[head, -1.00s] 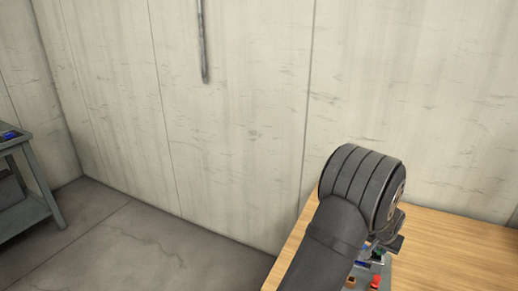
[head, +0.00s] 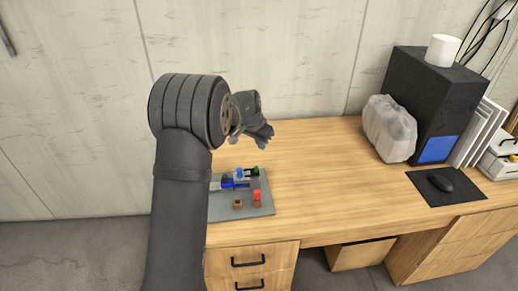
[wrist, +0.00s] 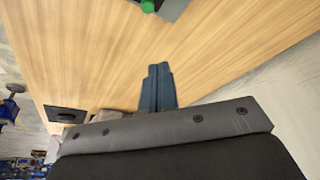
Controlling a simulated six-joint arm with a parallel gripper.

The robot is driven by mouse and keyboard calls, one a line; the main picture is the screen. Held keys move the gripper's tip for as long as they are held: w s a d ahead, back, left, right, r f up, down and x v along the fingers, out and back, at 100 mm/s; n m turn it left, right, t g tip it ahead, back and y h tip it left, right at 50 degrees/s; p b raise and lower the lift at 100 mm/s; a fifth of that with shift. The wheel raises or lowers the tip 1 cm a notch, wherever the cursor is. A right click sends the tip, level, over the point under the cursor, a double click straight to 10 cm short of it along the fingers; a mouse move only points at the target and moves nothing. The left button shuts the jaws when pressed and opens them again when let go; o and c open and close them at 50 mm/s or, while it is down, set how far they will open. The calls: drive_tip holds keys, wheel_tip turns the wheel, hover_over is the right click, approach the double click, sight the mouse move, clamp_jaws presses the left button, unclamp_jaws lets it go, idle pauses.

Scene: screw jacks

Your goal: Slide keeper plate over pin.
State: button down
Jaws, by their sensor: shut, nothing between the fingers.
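A grey base plate (head: 252,207) lies on the wooden desk, partly hidden behind my arm in the head view. On it are a blue assembly (head: 235,183), a green knob (head: 255,171), a red piece (head: 257,195) and a small brown block (head: 237,204). Which part is the keeper plate and which the pin I cannot tell at this size. My gripper (head: 264,138) is above the desk, behind and above the base plate, apart from it. In the wrist view its fingers (wrist: 158,68) are together and empty. The green knob (wrist: 148,6) shows at that view's top edge.
The desk (head: 320,175) is clear to the right of the base plate. Farther right stand a wrapped translucent bundle (head: 389,130), a black box (head: 432,100) with a white roll (head: 444,50) on top, and a mouse (head: 440,183) on a dark mat. A wall is behind.

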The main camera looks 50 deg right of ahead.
sight(250, 171)
drive_tip(key=shift+a+f, duration=0.25)
drive_tip(key=shift+f, duration=1)
drive_tip(key=shift+a+f, duration=0.2)
drive_tip(key=shift+f, duration=1.1)
drive_tip(key=shift+a+f, duration=0.25)
drive_tip(key=shift+f, duration=1)
drive_tip(key=shift+w+a, duration=1.1)
drive_tip(key=shift+a, duration=0.1)
drive_tip(key=shift+f, duration=0.1)
